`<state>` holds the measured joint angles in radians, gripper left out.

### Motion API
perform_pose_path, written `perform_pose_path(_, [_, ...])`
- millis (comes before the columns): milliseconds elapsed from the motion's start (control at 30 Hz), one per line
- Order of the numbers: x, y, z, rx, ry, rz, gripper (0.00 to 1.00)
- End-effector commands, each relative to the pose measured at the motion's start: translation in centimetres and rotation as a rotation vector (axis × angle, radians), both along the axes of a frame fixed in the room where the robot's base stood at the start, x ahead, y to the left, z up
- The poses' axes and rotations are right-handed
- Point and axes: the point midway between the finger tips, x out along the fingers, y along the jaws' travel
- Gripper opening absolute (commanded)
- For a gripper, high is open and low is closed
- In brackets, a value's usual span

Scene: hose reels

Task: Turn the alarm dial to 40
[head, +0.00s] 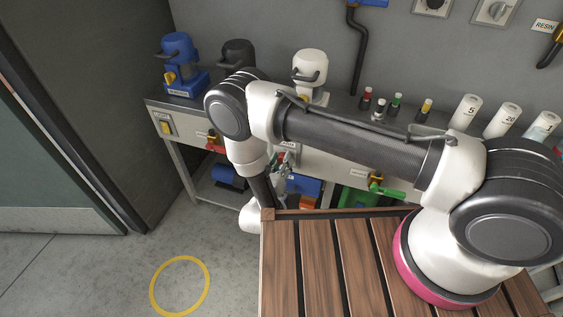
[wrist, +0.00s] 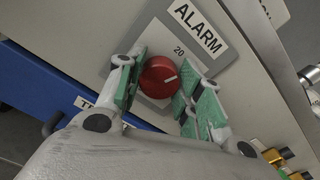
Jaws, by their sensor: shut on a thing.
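The alarm dial (wrist: 156,74) is a round red knob on a grey square plate, under a white label reading ALARM (wrist: 198,28). Its white pointer line runs toward the right of the wrist view, toward the right finger. The number 20 shows above and right of the knob; any other numbers are hidden. My gripper (wrist: 158,83) has its green-padded fingers on both sides of the knob, shut on it.
The bench (head: 330,168) carries blue, black and white machines, small coloured vials and white numbered cylinders. Blue and green bins sit below. In the wrist view, brass fittings (wrist: 275,157) are at lower right and a blue panel (wrist: 50,90) at left.

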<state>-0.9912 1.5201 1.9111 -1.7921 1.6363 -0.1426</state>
Motion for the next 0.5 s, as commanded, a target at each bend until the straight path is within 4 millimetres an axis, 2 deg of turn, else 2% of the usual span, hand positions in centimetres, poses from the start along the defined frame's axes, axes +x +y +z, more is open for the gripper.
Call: perform_pose_path(500, [-0.1, -0.07, -0.02, 0.458, -0.165, 0.003, 0.12])
